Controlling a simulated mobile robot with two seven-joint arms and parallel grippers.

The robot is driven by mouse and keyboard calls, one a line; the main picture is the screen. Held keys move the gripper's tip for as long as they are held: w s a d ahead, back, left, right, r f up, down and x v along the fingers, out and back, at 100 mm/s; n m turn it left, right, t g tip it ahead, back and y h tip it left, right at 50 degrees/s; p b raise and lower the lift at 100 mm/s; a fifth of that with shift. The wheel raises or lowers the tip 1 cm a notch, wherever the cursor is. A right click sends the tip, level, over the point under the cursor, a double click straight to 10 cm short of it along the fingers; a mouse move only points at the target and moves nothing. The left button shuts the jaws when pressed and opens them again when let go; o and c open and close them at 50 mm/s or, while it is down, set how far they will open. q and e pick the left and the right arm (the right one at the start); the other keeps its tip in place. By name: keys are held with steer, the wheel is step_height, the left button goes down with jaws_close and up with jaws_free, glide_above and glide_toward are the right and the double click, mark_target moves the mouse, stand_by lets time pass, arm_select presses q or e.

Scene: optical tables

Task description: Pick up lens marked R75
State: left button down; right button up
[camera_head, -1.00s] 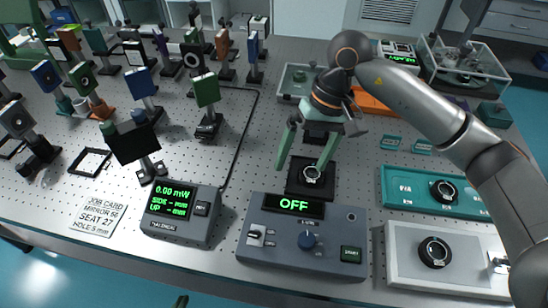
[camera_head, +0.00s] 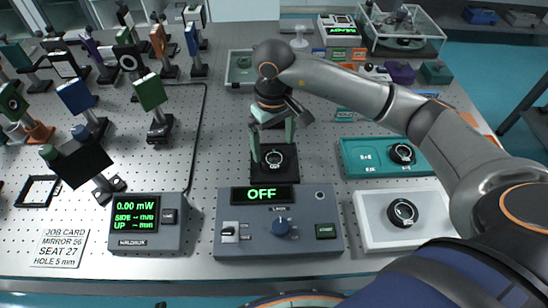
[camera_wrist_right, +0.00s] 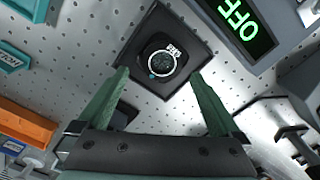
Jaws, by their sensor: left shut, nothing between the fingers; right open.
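A round lens in a black ring (camera_head: 274,158) lies on a black square base (camera_head: 289,176) behind the OFF console. It also shows in the right wrist view (camera_wrist_right: 161,64), with small white lettering that I cannot read surely. My right gripper (camera_head: 273,148) is open above this lens, its green fingers apart on either side and nothing between them; it also shows in the wrist view (camera_wrist_right: 160,74). Two similar lenses lie in the teal tray (camera_head: 368,145) and the white tray (camera_head: 372,233). Only a tip of my left gripper (camera_head: 160,304) shows at the bottom edge, shut.
The OFF console (camera_head: 308,240) stands in front of the base. A power meter (camera_head: 143,238) stands left of it. Several mounted optics, such as a green plate (camera_head: 150,92), fill the left. An orange block (camera_wrist_right: 25,125) shows in the wrist view. Bare perforated table lies left of the base.

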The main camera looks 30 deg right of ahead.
mark_target(273, 157)
steer(key=shift+s+a+f, duration=0.15)
steer(key=shift+f, duration=1.65)
steer(key=c, duration=1.4)
steer(key=shift+o, duration=0.2)
steer(key=shift+r, duration=0.1)
